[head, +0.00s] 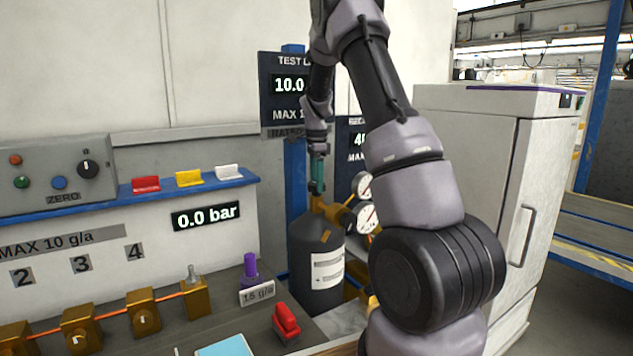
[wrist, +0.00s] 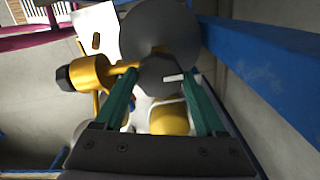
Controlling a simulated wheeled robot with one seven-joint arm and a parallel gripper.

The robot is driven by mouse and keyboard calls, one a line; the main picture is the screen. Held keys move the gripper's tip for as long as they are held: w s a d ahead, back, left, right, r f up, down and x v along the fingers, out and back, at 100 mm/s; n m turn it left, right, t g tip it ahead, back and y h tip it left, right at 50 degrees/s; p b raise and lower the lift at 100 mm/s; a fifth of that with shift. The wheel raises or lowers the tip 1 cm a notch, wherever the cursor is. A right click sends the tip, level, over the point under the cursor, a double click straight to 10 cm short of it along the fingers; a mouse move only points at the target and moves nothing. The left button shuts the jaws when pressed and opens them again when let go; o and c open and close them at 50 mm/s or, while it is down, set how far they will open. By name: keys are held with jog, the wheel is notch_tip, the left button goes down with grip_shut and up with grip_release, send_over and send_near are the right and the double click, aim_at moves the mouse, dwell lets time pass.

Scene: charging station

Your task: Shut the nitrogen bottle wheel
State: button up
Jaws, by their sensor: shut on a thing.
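The nitrogen bottle (head: 303,258) is a dark grey cylinder with a white label, upright behind the bench. A brass valve (head: 330,210) sits on its top. In the wrist view the bottle wheel (wrist: 157,76) is a dark grey round piece with a pale mark, next to the brass valve body (wrist: 88,73). My gripper (wrist: 163,78) has its green fingers on either side of the wheel and is shut on it. In the head view my gripper (head: 317,188) points down over the bottle top, and the wheel is hard to make out there.
Two round gauges (head: 368,218) stand right of the valve. A blue post (head: 296,190) rises close behind the bottle. Display panels reading about 10.0 (head: 288,85) and 0.0 bar (head: 206,215) hang on the wall. A red-handled item (head: 286,322) lies on the bench. A white cabinet (head: 545,200) stands right.

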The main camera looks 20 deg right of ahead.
jog(key=o, duration=1.3)
jog(key=shift+r, duration=0.1)
notch_tip(320, 180, up, 11)
jog(key=shift+f, duration=0.15)
jog(key=s+a+r+n+t+y, duration=0.1)
jog(key=s+a+r+n+t, duration=0.25)
jog(key=s, duration=0.55)
jog(key=s+a+r+n+y, duration=0.1)
jog(key=s+a+r+n, duration=0.25)
jog(key=s+r, duration=0.45)
jog(key=s+a+f+n+t, duration=0.1)
jog(key=s+n, duration=0.1)
jog(key=s, duration=0.3)
jog(key=s+a+f+n+t, duration=0.1)
jog(key=s+n, duration=0.2)
jog(key=s, duration=0.2)
jog(key=s+a+f+n+t, duration=0.1)
jog(key=s+n, duration=0.2)
jog(key=s, duration=0.2)
jog(key=shift+s+a+f+t, duration=0.2)
jog(key=shift+s+a+t, duration=0.1)
jog(key=shift+s+t, duration=0.1)
